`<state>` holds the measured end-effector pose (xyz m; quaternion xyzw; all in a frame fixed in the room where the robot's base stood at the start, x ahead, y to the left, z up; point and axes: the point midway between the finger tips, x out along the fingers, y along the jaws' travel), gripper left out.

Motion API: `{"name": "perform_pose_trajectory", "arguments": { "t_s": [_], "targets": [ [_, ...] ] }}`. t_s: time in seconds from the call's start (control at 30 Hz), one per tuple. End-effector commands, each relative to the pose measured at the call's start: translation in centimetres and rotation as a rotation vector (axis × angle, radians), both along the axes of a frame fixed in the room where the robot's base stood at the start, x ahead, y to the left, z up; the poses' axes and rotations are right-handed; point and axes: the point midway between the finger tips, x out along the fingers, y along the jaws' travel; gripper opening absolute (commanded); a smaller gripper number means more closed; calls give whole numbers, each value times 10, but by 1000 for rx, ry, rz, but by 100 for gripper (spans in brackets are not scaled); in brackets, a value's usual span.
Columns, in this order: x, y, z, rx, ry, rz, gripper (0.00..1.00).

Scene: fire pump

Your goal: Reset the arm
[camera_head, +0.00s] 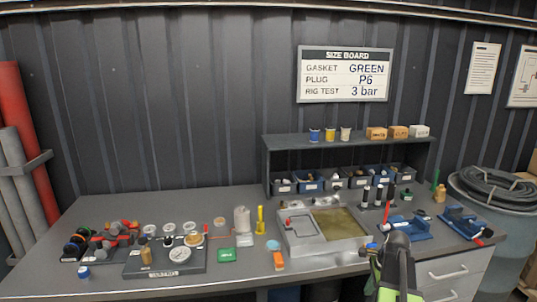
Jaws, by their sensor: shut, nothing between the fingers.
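My arm (399,268), dark with bright green parts, rises from the bottom edge right of centre, in front of the bench. My gripper (375,259) appears as a small dark shape close to the arm's left side, near the bench's front edge. It is shut and holds nothing. Its fingertips are small and partly hidden, so their exact direction is hard to tell. The arm covers part of the bench front and drawers.
The grey bench (335,270) carries a shallow tray (297,242), a gauge board (140,268), blue fixtures (463,222) and several small parts. A shelf (345,140) with bins stands behind. A size board (346,75) reads GREEN, P6, 3 bar. A hose drum (510,230) stands right.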

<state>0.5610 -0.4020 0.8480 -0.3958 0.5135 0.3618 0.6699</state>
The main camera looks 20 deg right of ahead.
Motion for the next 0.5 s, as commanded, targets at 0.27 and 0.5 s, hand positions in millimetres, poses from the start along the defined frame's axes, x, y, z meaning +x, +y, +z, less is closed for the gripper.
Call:
{"name": "perform_pose_trajectory", "arguments": {
  "t_s": [0.27,0.5],
  "targets": [
    [41,248,9,-167,43,1122,0],
    [18,385,14,-251,56,1861,0]
  ]
}}
